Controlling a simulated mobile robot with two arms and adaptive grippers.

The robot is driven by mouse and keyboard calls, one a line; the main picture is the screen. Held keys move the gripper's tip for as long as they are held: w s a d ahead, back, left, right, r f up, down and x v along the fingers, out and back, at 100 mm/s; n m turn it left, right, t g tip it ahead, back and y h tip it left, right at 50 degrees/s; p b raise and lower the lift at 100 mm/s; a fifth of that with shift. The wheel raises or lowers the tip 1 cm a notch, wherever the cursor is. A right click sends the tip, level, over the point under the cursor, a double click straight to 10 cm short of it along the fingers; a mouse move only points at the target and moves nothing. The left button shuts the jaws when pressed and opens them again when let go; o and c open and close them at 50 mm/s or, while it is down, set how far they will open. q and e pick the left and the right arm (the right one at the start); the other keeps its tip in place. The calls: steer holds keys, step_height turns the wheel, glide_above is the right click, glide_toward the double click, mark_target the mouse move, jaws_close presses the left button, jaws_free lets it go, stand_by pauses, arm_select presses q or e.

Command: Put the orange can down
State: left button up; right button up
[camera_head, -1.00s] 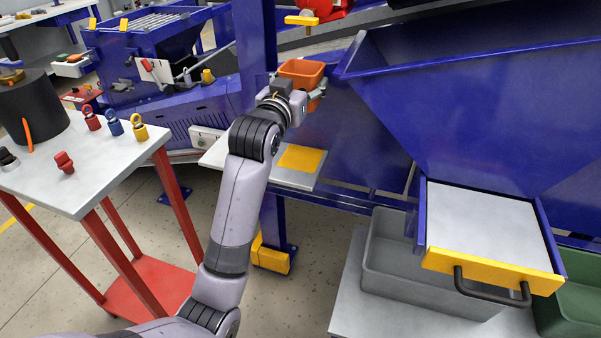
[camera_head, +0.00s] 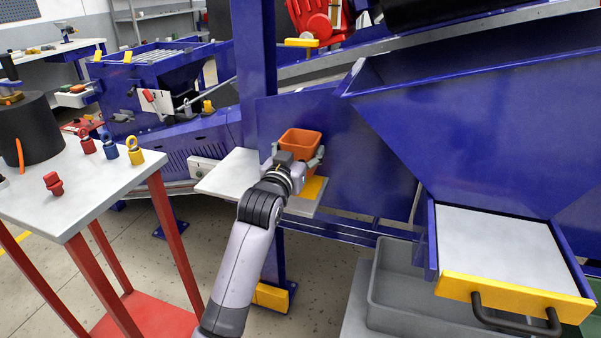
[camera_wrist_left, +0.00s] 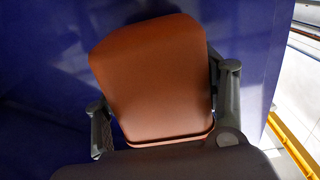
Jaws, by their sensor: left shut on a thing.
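The orange can (camera_head: 300,141) is an open-topped, tapered bin. It is upright in the head view, over the grey shelf (camera_head: 230,174) with the yellow patch (camera_head: 313,187). My left gripper (camera_head: 298,158) is shut on it, with a finger on each side. The can also fills the middle of the left wrist view (camera_wrist_left: 155,80), between the fingers of the left gripper (camera_wrist_left: 165,110). The wrist and gripper hide the can's lower part, so I cannot tell whether it touches the shelf. My right gripper is not in view.
A blue panel (camera_head: 350,150) stands right behind the shelf. A blue post (camera_head: 250,75) rises at its left. A hopper with a yellow-fronted drawer (camera_head: 515,297) is at right. A table (camera_head: 90,190) with red, blue and yellow tagged pieces stands at left.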

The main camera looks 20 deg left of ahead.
arm_select(q)
step_height(320, 180, down, 4)
steer(key=shift+f+b, duration=0.1)
steer(key=shift+b, duration=0.3)
steer(key=shift+f, duration=0.25)
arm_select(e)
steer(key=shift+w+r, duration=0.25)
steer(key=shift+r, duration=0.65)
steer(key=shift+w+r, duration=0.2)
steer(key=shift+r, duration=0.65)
arm_select(q)
steer(key=o, duration=1.2)
steer(key=shift+f, duration=0.15)
